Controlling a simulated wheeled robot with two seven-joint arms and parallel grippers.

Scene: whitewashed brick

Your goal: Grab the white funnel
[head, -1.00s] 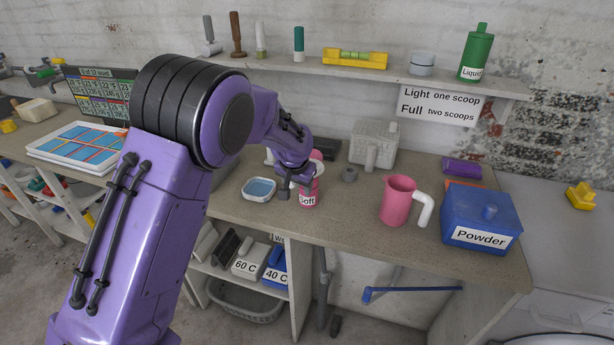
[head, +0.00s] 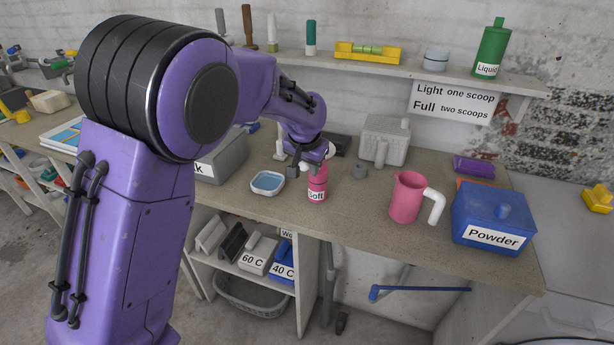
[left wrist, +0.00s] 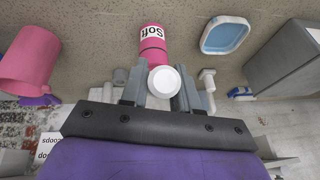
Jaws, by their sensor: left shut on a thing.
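The white funnel (left wrist: 165,82) shows in the left wrist view as a pale round disc between the fingers of my left gripper (left wrist: 161,92). The bottle stands on the bench and also shows in the left wrist view (left wrist: 152,42). I cannot tell whether the funnel's lower end is clear of the bottle. My right gripper is not in view.
A shallow blue-and-white dish (head: 268,183) lies left of the bottle. A pink jug (head: 406,196) and blue Powder box (head: 493,215) stand to the right. A grey basket (head: 385,138) is behind. A shelf (head: 400,75) runs above.

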